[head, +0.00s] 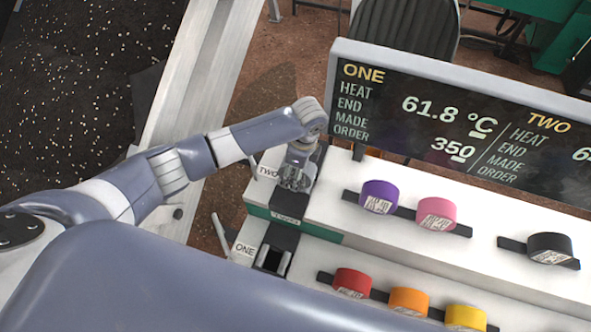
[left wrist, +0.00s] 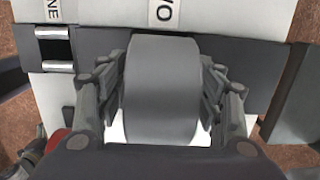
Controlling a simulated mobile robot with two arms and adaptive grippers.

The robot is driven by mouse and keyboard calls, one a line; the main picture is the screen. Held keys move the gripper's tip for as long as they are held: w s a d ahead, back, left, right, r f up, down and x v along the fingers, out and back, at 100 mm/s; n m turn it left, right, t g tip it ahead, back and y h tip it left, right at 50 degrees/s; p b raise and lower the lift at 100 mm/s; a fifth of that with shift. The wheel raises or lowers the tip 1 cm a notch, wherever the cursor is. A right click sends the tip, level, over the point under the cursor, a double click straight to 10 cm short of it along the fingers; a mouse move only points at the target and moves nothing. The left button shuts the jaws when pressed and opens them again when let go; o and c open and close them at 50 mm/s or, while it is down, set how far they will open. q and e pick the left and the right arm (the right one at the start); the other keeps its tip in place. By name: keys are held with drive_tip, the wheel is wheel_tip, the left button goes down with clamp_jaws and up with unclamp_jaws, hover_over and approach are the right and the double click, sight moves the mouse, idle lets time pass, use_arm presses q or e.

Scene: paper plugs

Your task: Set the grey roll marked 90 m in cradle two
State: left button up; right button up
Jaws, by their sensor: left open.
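A plain grey roll (left wrist: 162,90) fills the middle of the left wrist view, between the fingers of my left gripper (left wrist: 164,108). The fingers are open, one on each side of it; whether they touch it is unclear. The roll sits at the dark holder by the label TWO (left wrist: 166,12); its underside is hidden. No 90 m marking shows. In the head view my left gripper (head: 294,180) is beside the TWO label (head: 268,171), and the roll cannot be made out there. My right gripper is not in view.
Cradle one (head: 271,258) is empty, in front of cradle two. Purple (head: 379,196), pink (head: 437,213) and black (head: 549,247) rolls stand on the upper shelf; red (head: 352,282), orange (head: 409,300) and yellow (head: 466,316) below. A display board (head: 470,125) stands behind.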

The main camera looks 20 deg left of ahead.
use_arm(q)
drive_tip(key=shift+r+p, duration=0.55)
drive_tip(key=shift+r, duration=0.15)
drive_tip(key=r+p, duration=0.1)
drive_tip(key=r, duration=0.1)
drive_tip(key=r+p, duration=0.3)
drive_tip(key=shift+d+r, duration=0.35)
drive_tip(key=shift+d, duration=0.05)
drive_tip(key=shift+d+r+b, duration=0.15)
drive_tip(key=shift+r+b, duration=0.05)
drive_tip(key=shift+r, duration=1.1)
drive_tip(key=shift+d+r+b, duration=0.15)
drive_tip(key=shift+r+b, duration=0.05)
drive_tip(key=shift+r, duration=1.05)
